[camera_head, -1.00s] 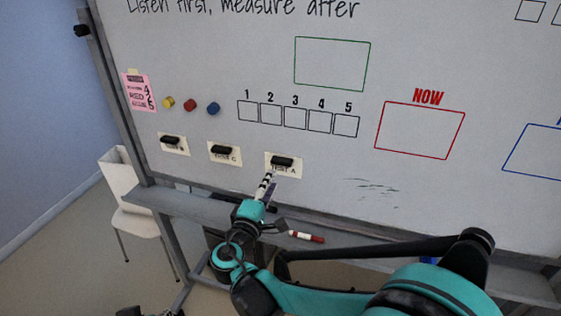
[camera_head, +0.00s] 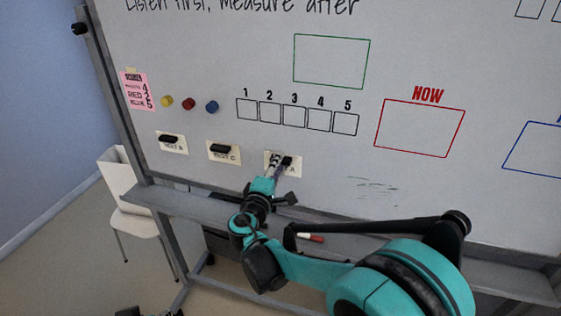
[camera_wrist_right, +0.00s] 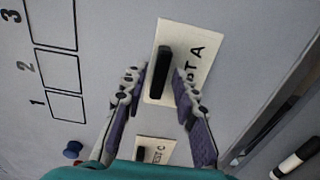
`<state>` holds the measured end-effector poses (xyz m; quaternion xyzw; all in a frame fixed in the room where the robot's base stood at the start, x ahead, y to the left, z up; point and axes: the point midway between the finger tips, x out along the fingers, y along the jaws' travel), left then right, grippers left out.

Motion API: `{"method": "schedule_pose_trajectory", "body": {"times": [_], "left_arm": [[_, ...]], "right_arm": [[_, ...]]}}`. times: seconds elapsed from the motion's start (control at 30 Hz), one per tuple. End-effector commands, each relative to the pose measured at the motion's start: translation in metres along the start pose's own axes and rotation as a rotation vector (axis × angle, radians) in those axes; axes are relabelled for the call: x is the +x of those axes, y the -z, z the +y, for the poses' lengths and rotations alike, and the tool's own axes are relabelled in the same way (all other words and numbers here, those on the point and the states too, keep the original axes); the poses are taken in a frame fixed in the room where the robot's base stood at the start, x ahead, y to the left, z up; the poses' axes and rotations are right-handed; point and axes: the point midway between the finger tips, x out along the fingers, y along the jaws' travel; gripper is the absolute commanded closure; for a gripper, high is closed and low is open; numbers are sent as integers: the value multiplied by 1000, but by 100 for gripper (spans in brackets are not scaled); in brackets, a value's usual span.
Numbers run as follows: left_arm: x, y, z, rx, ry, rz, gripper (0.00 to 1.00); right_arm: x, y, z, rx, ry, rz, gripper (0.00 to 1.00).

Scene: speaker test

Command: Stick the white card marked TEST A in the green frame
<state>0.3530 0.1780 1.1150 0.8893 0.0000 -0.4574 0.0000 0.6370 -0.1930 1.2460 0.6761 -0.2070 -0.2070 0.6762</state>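The white card marked TEST A (camera_head: 297,169) is on the whiteboard, lowest and rightmost of a row of cards. It also fills the middle of the right wrist view (camera_wrist_right: 188,38), with a black bar-shaped handle (camera_wrist_right: 161,72) on it. My right gripper (camera_head: 280,162) is at this card; in the wrist view its open fingers (camera_wrist_right: 160,82) stand on either side of the handle, with small gaps apparent. In the head view the fingers partly hide the card. The green frame (camera_head: 331,62) is drawn higher up and to the right, and is empty.
Cards TEST B (camera_head: 172,147) and TEST C (camera_head: 223,155) carry black handles too. Coloured round magnets (camera_head: 189,103), numbered boxes (camera_head: 293,117) and an empty red NOW frame (camera_head: 420,128) share the board. A ledge (camera_head: 180,203) runs below, with a marker (camera_head: 312,238).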

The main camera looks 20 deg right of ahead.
Motion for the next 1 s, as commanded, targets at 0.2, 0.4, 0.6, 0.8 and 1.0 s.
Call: {"method": "schedule_pose_trajectory", "body": {"times": [0.2, 0.4, 0.6, 0.8, 1.0], "left_arm": [[0, 0, 0, 0, 0, 0, 60], [0, 0, 0, 0, 0, 0, 60], [0, 0, 0, 0, 0, 0, 60], [0, 0, 0, 0, 0, 0, 60], [0, 0, 0, 0, 0, 0, 60]], "right_arm": [[0, 0, 0, 0, 0, 0, 100], [0, 0, 1, 0, 0, 0, 100], [-2, 0, 1, 0, 0, 0, 100], [-8, 0, 1, 0, 0, 1, 100], [-15, 0, 1, 0, 0, 1, 100]]}}
